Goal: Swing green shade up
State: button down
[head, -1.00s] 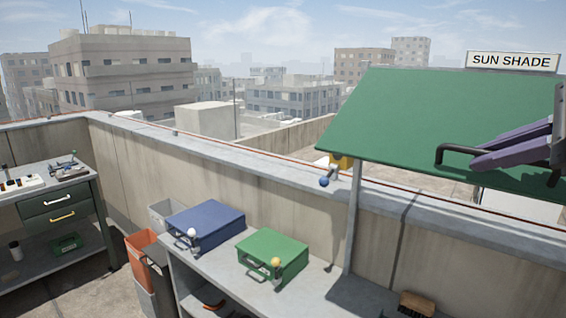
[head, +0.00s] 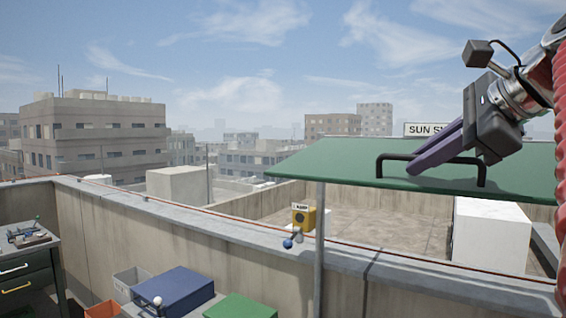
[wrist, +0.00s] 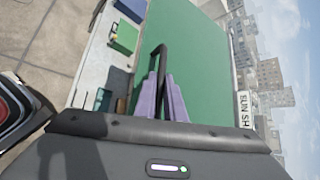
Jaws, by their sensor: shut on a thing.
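The green shade (head: 330,168) is a flat panel raised close to level above the parapet, with a post under it. A black bar handle (head: 384,160) is fixed along its near edge. My gripper (head: 420,165) has purple fingers and is shut on this handle, reaching down from the upper right. In the wrist view the purple fingers (wrist: 160,95) close around the black handle (wrist: 161,62), with the green panel (wrist: 205,60) filling the middle. The SUN SHADE sign (head: 427,129) is partly hidden behind my gripper.
A blue case (head: 178,290) and a green case (head: 240,306) sit on the bench below. A yellow box (head: 303,217) with a blue knob stands by the post. A parapet (head: 230,230) runs behind. A drawer cabinet (head: 25,268) stands at left. Open air lies around the panel.

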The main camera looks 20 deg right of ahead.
jog(key=c, duration=1.8)
grip_release()
jog(key=shift+c, duration=0.2)
jog(key=v, duration=1.3)
jog(key=shift+s+r, duration=0.15)
jog(key=shift+s, duration=0.15)
